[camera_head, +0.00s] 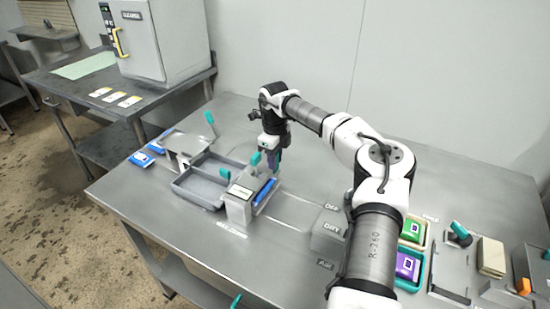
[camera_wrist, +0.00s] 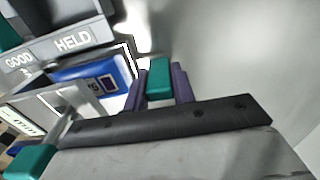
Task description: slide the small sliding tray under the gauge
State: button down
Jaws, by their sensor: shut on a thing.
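The small sliding tray (camera_head: 269,204) carries a blue pack (camera_head: 264,191) and lies at the right side of the gauge (camera_head: 238,207), a grey block with a pale display on top. In the wrist view the pack (camera_wrist: 95,80) shows close to the gauge's grey body (camera_wrist: 62,102); I cannot tell how far the tray reaches under it. My gripper (camera_head: 273,164) is at the far end of the tray. Its purple fingers (camera_wrist: 161,85) are shut on a teal handle (camera_wrist: 160,78). The lower part of the handle is hidden.
A grey bin with two compartments (camera_head: 183,190) stands left of the gauge; its GOOD and HELD labels (camera_wrist: 50,52) show in the wrist view. A grey stand (camera_head: 186,139) is behind it. Green and purple packs (camera_head: 408,266) lie at right.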

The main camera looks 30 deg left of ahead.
jog(key=c, duration=1.2)
grip_release()
jog(key=shift+a, duration=0.35)
jog(key=shift+o, duration=0.2)
jog(key=shift+d, duration=0.1)
jog(key=shift+r, duration=0.5)
notch_tip(320, 180, up, 13)
jog(key=b, duration=0.2)
